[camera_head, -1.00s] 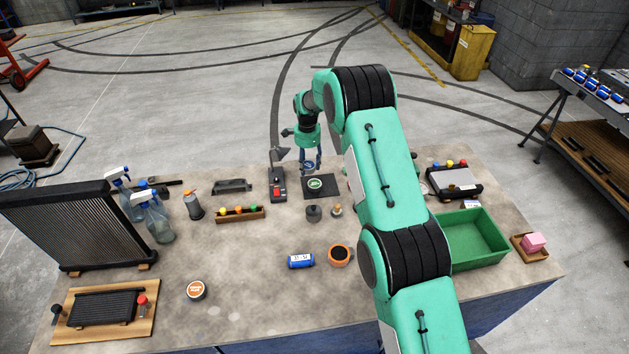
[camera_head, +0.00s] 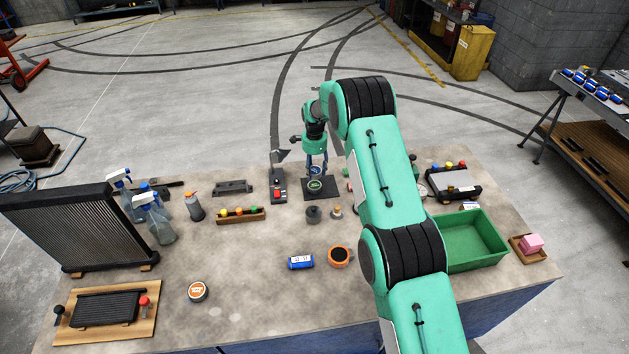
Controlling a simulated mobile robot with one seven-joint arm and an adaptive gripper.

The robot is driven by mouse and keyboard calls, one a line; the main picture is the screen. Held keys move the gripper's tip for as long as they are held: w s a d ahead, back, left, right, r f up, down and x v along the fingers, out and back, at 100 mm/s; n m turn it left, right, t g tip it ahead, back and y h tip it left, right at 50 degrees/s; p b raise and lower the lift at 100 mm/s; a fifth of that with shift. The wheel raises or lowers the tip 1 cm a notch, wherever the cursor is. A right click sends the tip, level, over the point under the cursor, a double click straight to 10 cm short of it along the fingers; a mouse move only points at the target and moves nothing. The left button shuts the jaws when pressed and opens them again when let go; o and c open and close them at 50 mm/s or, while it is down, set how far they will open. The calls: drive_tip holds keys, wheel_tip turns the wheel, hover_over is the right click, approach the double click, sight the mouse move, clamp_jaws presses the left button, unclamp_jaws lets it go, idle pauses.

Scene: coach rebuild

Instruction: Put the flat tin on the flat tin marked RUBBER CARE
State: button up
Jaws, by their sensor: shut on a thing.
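My gripper (camera_head: 317,171) is shut on a small flat tin (camera_head: 315,171) with a bluish lid. It holds the tin over a dark square mat (camera_head: 329,191) at the far middle of the bench. A flat tin with a green label (camera_head: 315,185) lies on that mat, just below the held tin in the picture. I cannot tell whether the two tins touch. Another flat tin, with an orange and white label (camera_head: 198,291), lies at the front left, well apart. The lettering on the tins is too small to read.
A grey and black device with a red part (camera_head: 278,188) stands just left of the mat. A dark round weight (camera_head: 313,214) and a small knobbed piece (camera_head: 336,212) stand in front of it. A green bin (camera_head: 480,262) is at the right.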

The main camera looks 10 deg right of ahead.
sight(315, 185)
drive_tip(key=shift+f, duration=1)
drive_tip(key=shift+f+p, duration=0.5)
drive_tip(key=shift+f, duration=1.6)
drive_tip(key=shift+f, duration=0.2)
drive_tip(key=o, duration=1.2)
drive_tip(key=shift+r, duration=0.2)
drive_tip(key=shift+r+b, duration=1.05)
drive_tip(key=shift+r, duration=4.95)
